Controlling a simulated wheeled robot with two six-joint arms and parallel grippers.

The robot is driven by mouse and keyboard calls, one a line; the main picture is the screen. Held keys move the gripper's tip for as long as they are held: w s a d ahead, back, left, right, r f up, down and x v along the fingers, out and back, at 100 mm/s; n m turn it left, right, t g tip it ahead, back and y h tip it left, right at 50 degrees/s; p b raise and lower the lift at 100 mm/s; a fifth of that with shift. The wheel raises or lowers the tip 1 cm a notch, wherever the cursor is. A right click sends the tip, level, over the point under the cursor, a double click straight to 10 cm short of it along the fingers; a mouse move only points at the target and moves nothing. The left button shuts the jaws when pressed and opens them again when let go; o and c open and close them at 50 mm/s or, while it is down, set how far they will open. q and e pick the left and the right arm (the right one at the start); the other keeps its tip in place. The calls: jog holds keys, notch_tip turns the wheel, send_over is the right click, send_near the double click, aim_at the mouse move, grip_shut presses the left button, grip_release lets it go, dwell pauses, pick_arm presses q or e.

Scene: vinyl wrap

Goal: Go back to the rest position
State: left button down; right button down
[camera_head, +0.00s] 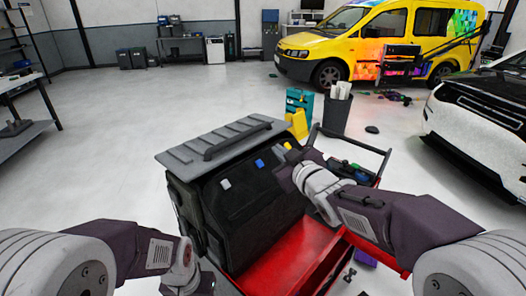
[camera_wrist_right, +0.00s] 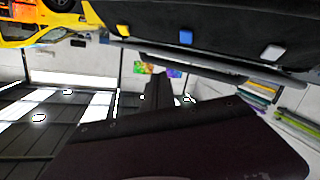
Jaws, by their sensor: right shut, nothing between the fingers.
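My right gripper (camera_head: 284,163) is shut and empty, close to the right side of a dark bag-like case (camera_head: 250,200) on a red cart. The case has a grey ribbed lid with a handle and white, blue and yellow tabs on its front. In the right wrist view, my dark gripper parts (camera_wrist_right: 160,95) lie under the case's dark edge (camera_wrist_right: 230,25), where the tabs show; I cannot tell whether they touch. My left arm bends down at the lower left; its gripper (camera_head: 188,282) is partly cut off, and its fingers are not clear.
The red cart (camera_head: 285,262) has an open tray and a dark handle. A grey bin (camera_head: 336,112) with white rolls stands behind it. A yellow van (camera_head: 385,45) and a white car (camera_head: 490,120) stand to the right. The floor at left is clear.

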jog(key=s+d+f+m+g+h+p, duration=0.2)
jog(key=s+d+f+m+g+h, duration=0.3)
jog(key=d+f, duration=0.75)
jog(key=s+d+f+m+g, duration=0.1)
jog(key=s+f+g, duration=0.2)
jog(key=s, duration=0.4)
jog(key=s+d+f+m+g+h, duration=0.1)
jog(key=s+f+m+g, duration=0.1)
jog(key=s+f, duration=0.3)
jog(key=s+d+f+m+g, duration=0.1)
jog(key=s+f+g, duration=0.2)
jog(key=s, duration=0.6)
jog(key=shift+d+f+m+g, duration=0.3)
jog(key=shift+f+m, duration=0.1)
jog(key=shift+f, duration=0.45)
jog(key=shift+s, duration=0.1)
jog(key=shift+s+d+r, duration=0.1)
jog(key=shift+s+r, duration=0.05)
